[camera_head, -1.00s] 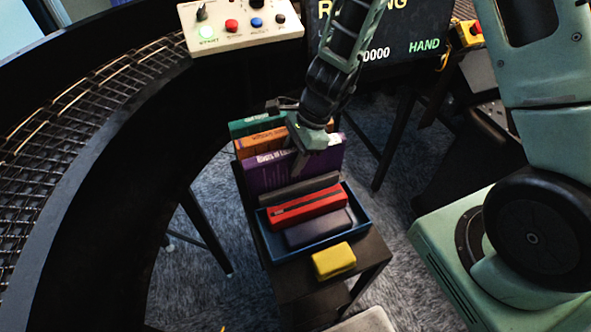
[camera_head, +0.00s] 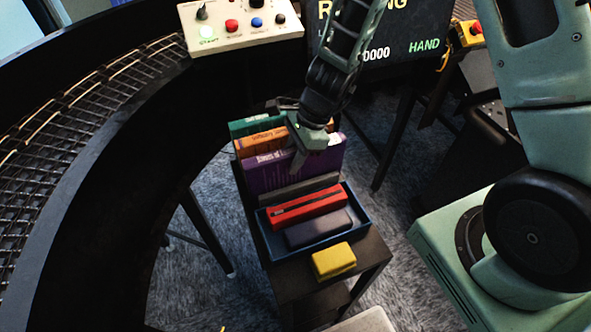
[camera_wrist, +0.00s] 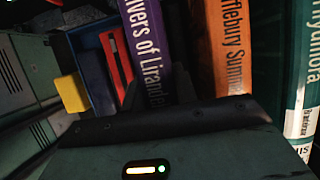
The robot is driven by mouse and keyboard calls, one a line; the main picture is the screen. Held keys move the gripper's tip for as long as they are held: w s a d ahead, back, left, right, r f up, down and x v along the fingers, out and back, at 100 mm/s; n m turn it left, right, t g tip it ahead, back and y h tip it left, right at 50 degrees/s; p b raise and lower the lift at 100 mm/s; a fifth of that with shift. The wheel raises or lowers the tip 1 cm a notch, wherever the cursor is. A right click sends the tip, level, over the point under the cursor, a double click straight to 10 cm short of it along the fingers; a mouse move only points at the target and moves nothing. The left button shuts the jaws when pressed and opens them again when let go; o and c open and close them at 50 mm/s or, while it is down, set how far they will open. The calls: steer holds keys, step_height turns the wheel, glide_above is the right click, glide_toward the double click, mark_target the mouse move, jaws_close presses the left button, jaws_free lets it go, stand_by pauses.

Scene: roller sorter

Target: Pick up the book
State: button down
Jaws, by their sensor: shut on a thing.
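The purple book (camera_head: 275,175) stands upright in front of an orange book (camera_head: 262,141) and a green book (camera_head: 246,127) on the dark stand. My gripper (camera_head: 308,160) is at its top edge, with one finger over its near face. In the wrist view the purple book (camera_wrist: 148,45), lettered "...ivers of Liran...", sits between my fingers (camera_wrist: 155,90), which are shut on it. The orange book (camera_wrist: 222,45) and the green book (camera_wrist: 308,80) are to its right there. The purple book's lower part is partly hidden.
A blue tray (camera_head: 318,249) in front of the books holds a red case (camera_head: 308,207) and a dark case (camera_head: 318,229). A yellow block (camera_head: 334,261) lies near the stand's front edge. The curved roller conveyor (camera_head: 95,150) is at left, and a button panel (camera_head: 240,27) at the back.

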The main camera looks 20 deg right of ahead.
steer(key=shift+r, duration=0.1)
stand_by(0.7)
step_height(320, 180, up, 10)
steer(key=shift+p, duration=0.5)
